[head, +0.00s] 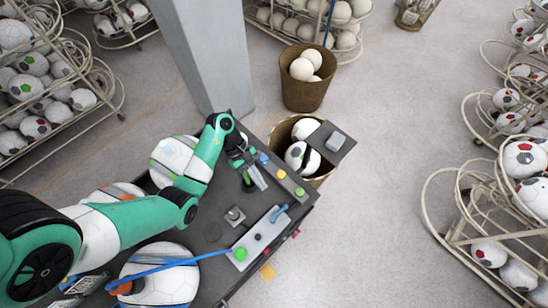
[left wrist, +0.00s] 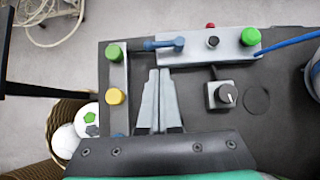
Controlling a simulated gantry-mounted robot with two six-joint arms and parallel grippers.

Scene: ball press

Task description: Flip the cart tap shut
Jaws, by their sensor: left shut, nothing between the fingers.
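The blue cart tap (head: 279,213) sits at one end of a grey metal block (head: 270,228) on the dark cart top. In the left wrist view the blue tap (left wrist: 163,44) has its handle lying roughly along the block (left wrist: 200,50), its end sticking out past the block's left end. My left gripper (head: 262,186) is over the cart top and points down. In the left wrist view its fingertips (left wrist: 158,71) are together and empty, just below the tap handle and apart from it in the picture. My right gripper is not in view.
The block bears a black knob (left wrist: 212,41) and a green knob (left wrist: 250,36) with a blue hose. A side strip carries green (left wrist: 113,52) and yellow (left wrist: 115,96) knobs. A dial box (left wrist: 222,96) stands right of my fingers. Ball baskets (head: 305,92) and racks surround the cart.

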